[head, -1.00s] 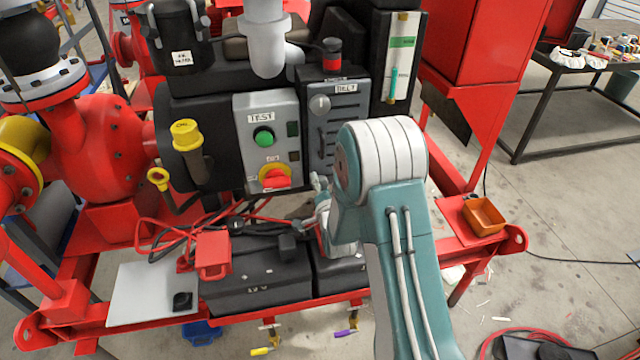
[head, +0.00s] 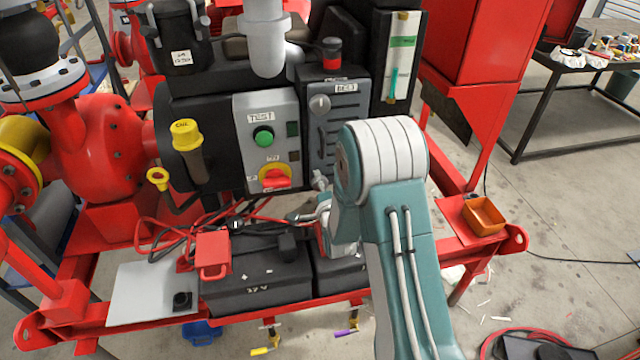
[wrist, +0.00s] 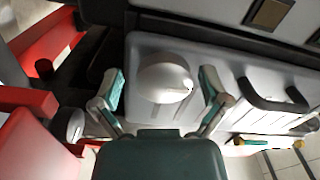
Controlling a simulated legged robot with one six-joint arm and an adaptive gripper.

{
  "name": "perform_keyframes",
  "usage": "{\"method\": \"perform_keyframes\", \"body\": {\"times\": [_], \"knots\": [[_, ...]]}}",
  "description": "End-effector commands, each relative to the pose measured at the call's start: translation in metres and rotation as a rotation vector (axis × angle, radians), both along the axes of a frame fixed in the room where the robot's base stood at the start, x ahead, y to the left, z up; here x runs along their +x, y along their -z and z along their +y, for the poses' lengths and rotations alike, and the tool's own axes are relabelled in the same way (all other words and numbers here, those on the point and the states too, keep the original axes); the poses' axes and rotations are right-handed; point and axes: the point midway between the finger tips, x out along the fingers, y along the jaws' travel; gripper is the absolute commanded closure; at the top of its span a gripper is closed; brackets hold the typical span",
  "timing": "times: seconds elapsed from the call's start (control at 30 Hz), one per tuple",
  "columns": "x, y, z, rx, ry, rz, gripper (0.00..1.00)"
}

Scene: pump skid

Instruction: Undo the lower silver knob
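The lower silver knob (wrist: 165,78) is a smooth, rounded knob on the grey panel. It fills the middle of the wrist view. My gripper (wrist: 163,92) is open, with one teal-and-grey finger on each side of the knob. Slim gaps show between the fingers and the knob, so it is not clamped. In the head view, my gripper (head: 310,205) is at the panel's lower edge, partly hidden by my arm. The upper silver knob (head: 319,103) is higher on the same panel, clear of my gripper.
A dark handle (wrist: 275,95) stands out from the panel beside the knob. Left of it is a control box (head: 265,110) with a green button and a red-and-yellow switch. Black batteries (head: 255,280) and cables lie below. An orange tray (head: 484,216) sits at the right.

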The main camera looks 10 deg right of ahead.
Motion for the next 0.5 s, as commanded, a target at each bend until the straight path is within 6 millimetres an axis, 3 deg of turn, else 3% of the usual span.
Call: {"method": "perform_keyframes", "body": {"times": [0.33, 0.5], "knots": [[-0.003, -0.001, 0.001, -0.001, -0.002, -0.003, 0.02], [-0.025, -0.001, 0.001, -0.001, -0.001, -0.001, 0.02]]}}
